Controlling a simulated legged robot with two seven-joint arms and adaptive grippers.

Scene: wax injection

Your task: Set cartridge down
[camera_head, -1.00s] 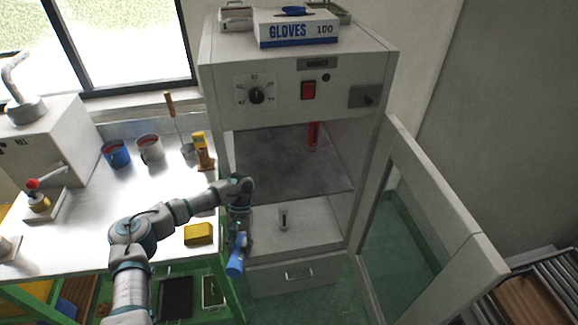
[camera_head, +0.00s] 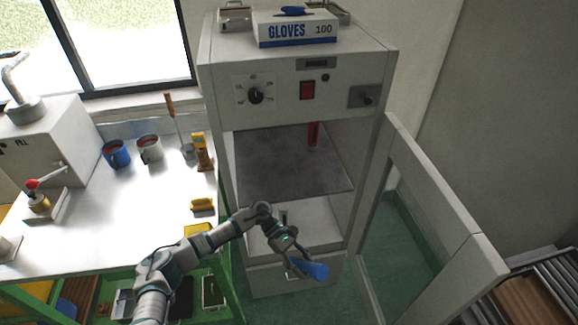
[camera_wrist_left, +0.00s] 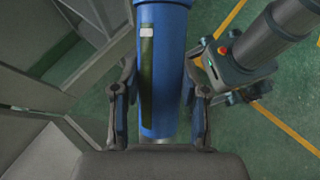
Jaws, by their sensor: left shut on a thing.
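The blue cartridge (camera_head: 314,270) is in my left gripper (camera_head: 292,258), in front of the cabinet's lower part. In the left wrist view the cartridge (camera_wrist_left: 162,70) is a blue cylinder with a dark strip on its side, and the fingers of my left gripper (camera_wrist_left: 160,118) stand on both sides of it. In the head view it is tilted, its far end pointing right. My right gripper does not show.
The cabinet (camera_head: 228,90) stands open with its door (camera_head: 440,190) swung out to the right. A red item (camera_head: 313,136) stands on its dark shelf (camera_head: 290,175). The metal bench (camera_head: 120,220) at left holds cups and a yellow block (camera_head: 202,204). Green floor lies below.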

